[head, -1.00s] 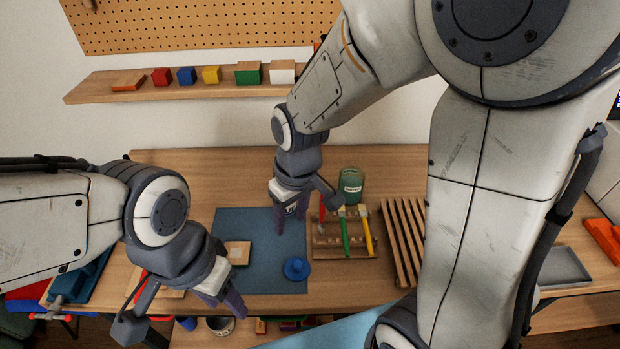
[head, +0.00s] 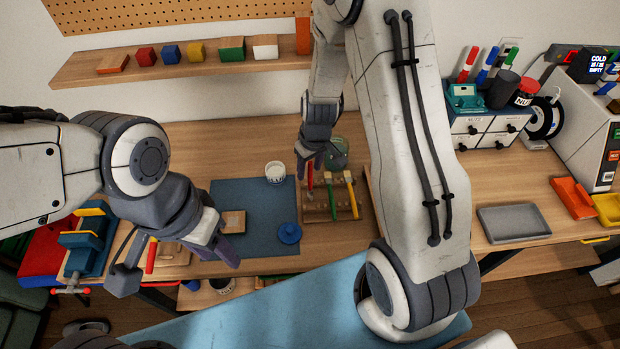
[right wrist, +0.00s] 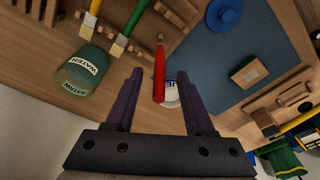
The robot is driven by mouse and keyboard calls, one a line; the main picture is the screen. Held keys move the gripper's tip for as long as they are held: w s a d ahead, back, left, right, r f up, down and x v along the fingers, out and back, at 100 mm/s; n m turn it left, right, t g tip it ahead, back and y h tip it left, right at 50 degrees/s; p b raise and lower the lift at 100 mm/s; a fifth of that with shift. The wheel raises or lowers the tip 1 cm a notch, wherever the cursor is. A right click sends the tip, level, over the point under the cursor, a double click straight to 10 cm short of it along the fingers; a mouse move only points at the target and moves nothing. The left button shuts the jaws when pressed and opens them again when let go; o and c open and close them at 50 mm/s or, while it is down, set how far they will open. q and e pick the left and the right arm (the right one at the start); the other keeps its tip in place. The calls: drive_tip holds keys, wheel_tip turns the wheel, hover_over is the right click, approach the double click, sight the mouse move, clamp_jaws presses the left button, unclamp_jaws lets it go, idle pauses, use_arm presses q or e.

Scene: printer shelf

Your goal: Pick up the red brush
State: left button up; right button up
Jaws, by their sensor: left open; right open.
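The red brush (head: 310,180) stands in the left slot of the wooden brush rack (head: 333,216), beside a green brush (head: 330,194) and a yellow brush (head: 351,195). My right gripper (head: 308,172) is over the red brush's upper end. In the right wrist view the red handle (right wrist: 159,80) shows between the two spread fingers (right wrist: 161,75), with gaps on both sides. My right gripper is open and does not hold it. My left gripper (head: 226,248) is open and empty, over the front left of the table near the mat.
A green water jar (right wrist: 82,72) stands close behind the rack. A grey tray (head: 514,222) lies right.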

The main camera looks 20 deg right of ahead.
wheel_tip(320, 180, down, 3)
drive_tip(key=shift+w+r, duration=0.15)
clamp_jaws()
drive_tip(key=shift+r, duration=0.45)
drive_tip(key=r, duration=0.3)
drive_tip(key=shift+s+d+r+b, duration=0.2)
drive_tip(key=shift+d+r+b, duration=0.05)
drive_tip(key=shift+d+b, duration=0.1)
drive_tip(key=s+d+r+b, duration=0.3)
drive_tip(key=s+d+r, duration=0.3)
drive_tip(key=s+d, duration=0.1)
drive_tip(key=shift+s+d+r, duration=0.15)
drive_tip(key=shift+s+r, duration=0.2)
drive_tip(key=shift+s, duration=0.25)
